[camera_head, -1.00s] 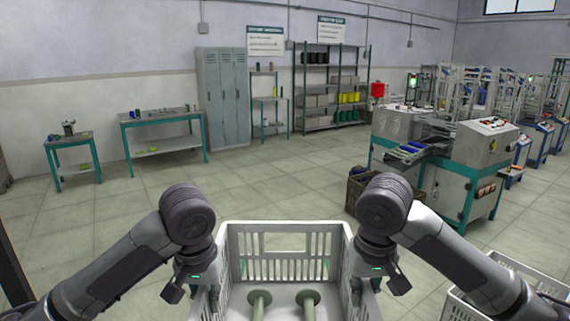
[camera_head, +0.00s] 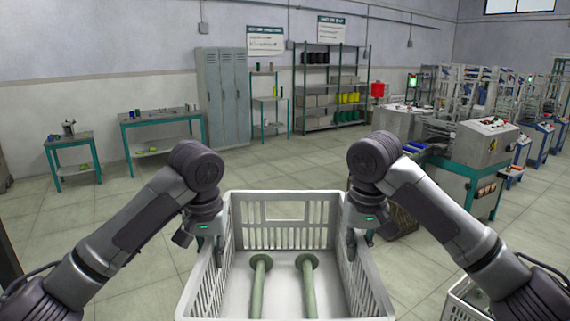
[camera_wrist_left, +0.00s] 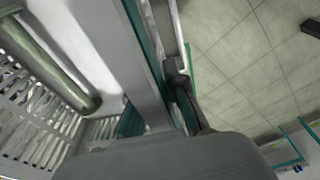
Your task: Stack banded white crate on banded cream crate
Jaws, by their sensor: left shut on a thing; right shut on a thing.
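A white crate (camera_head: 286,198) with slotted walls hangs between my two grippers in the head view. Two pale green bobbins (camera_head: 259,285) (camera_head: 308,285) lie in it. My left gripper (camera_head: 217,248) is shut on its left wall and my right gripper (camera_head: 351,244) is shut on its right wall. In the left wrist view a finger (camera_wrist_left: 180,85) presses against the crate's wall (camera_wrist_left: 135,65), where teal strips show. A bobbin (camera_wrist_left: 50,55) also shows there. A second pale crate (camera_head: 462,302) is partly visible at the lower right; I cannot tell its band or exact colour.
A dark crate (camera_head: 400,222) stands on the floor behind my right arm, beside a winding machine (camera_head: 470,165). Two small workbenches (camera_head: 72,160) (camera_head: 160,130), grey lockers (camera_head: 223,95) and a shelf rack (camera_head: 330,90) line the far wall. The floor ahead is open.

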